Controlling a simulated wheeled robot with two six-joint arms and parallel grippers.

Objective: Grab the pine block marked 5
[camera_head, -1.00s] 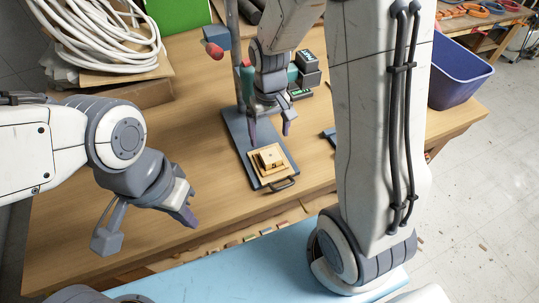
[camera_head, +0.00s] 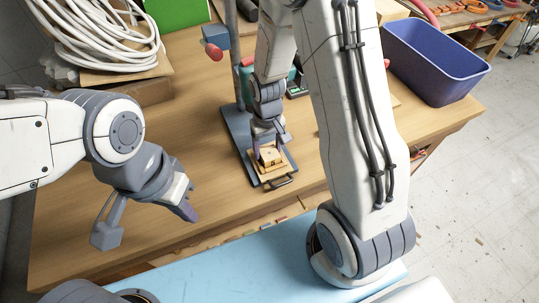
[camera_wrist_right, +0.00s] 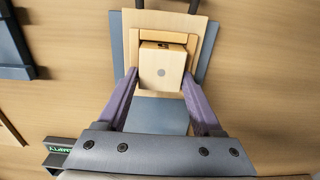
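The pine block (camera_head: 269,154) sits on a light wooden plate (camera_head: 285,164) on the grey base of a stand. In the right wrist view the block (camera_wrist_right: 162,68) shows a round grey dot on its face and a dark mark at its far edge, too small to read. My right gripper (camera_head: 268,147) is down at the block; in the wrist view its purple fingers (camera_wrist_right: 160,82) are apart, one near each side of the block's near end. I cannot tell whether they touch it. My left gripper (camera_head: 147,225) is open and empty over the left of the table.
The stand's grey base (camera_head: 236,132) carries an upright post (camera_head: 233,60) with a red-knobbed clamp. A purple bin (camera_head: 435,65) stands at the back right, and a coiled white hose (camera_head: 100,35) lies at the back left.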

